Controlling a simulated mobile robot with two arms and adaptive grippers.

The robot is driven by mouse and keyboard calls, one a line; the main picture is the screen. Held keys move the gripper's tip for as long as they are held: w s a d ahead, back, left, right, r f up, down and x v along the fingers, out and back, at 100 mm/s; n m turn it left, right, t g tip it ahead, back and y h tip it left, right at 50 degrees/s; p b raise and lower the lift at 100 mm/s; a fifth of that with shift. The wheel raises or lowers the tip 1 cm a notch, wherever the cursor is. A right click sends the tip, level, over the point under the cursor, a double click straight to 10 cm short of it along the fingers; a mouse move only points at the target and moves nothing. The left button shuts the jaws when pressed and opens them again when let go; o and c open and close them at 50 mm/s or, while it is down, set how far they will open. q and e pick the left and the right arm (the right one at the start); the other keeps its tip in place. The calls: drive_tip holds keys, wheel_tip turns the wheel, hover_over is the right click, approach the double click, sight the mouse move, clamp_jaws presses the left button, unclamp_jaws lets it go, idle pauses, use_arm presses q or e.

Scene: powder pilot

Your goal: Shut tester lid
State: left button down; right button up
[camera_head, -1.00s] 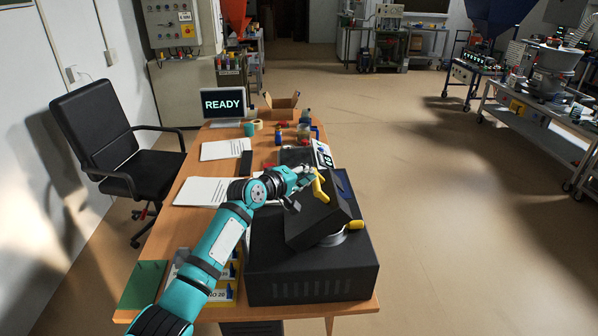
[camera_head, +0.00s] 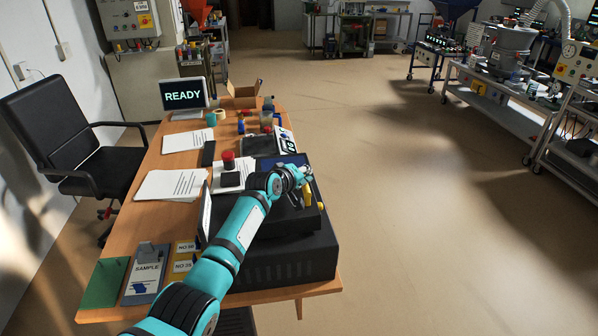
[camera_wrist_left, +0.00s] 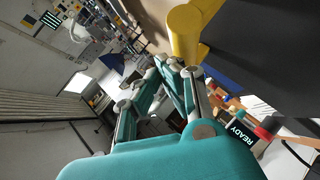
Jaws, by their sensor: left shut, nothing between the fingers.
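The tester (camera_head: 285,262) is a black box on the near right of the desk. Its black lid (camera_head: 285,224) now lies low and roughly level on the body; whether it is fully seated I cannot tell. A yellow handle (camera_head: 307,196) sticks up from the lid, with a small yellow piece at its right edge. My left gripper (camera_head: 303,174) is shut and empty, just beyond the handle. In the left wrist view the fingertips (camera_wrist_left: 180,68) are close to the yellow handle (camera_wrist_left: 186,32) beside the black lid (camera_wrist_left: 275,50); contact is unclear. My right gripper is out of view.
On the desk (camera_head: 130,238) are papers, a red-topped item (camera_head: 228,160), sample packets (camera_head: 147,272) and a screen reading READY (camera_head: 184,96). A black chair (camera_head: 65,150) stands at the left. The floor right of the desk is clear.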

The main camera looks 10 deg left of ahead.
use_arm(q)
drive_tip(key=shift+d+f, duration=0.15)
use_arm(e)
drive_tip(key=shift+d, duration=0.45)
